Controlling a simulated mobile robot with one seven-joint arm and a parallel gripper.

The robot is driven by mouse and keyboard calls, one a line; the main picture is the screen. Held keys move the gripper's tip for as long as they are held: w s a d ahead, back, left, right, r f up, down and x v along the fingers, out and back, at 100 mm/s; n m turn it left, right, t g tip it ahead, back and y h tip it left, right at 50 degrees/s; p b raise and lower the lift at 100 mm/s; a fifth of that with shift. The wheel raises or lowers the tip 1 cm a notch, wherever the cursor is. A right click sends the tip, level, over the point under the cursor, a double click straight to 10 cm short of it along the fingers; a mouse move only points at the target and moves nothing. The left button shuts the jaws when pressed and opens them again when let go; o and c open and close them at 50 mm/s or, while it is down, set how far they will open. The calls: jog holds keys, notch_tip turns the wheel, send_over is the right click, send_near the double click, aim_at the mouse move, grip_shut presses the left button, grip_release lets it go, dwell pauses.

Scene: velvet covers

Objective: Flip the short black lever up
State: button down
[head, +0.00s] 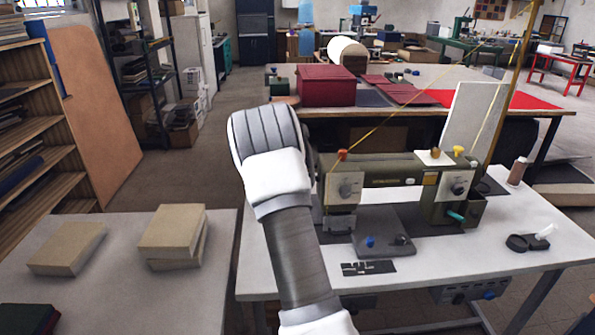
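An olive-green sewing machine (385,174) stands on a white worktable (525,243) right of my arm. Round dials show on its left end and on its right column. My white and grey arm rises from the bottom centre and covers the space just left of the machine. My gripper does not show; the arm's end hides whatever lies behind it. I cannot surely pick out the short black lever. Small dark parts sit around the machine's left head, partly behind my arm, too small to tell apart.
A yellow thread runs from the machine up to a tall pole (508,90). Tan blocks (173,232) lie on the left table. A red box (327,86) stands on the table behind.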

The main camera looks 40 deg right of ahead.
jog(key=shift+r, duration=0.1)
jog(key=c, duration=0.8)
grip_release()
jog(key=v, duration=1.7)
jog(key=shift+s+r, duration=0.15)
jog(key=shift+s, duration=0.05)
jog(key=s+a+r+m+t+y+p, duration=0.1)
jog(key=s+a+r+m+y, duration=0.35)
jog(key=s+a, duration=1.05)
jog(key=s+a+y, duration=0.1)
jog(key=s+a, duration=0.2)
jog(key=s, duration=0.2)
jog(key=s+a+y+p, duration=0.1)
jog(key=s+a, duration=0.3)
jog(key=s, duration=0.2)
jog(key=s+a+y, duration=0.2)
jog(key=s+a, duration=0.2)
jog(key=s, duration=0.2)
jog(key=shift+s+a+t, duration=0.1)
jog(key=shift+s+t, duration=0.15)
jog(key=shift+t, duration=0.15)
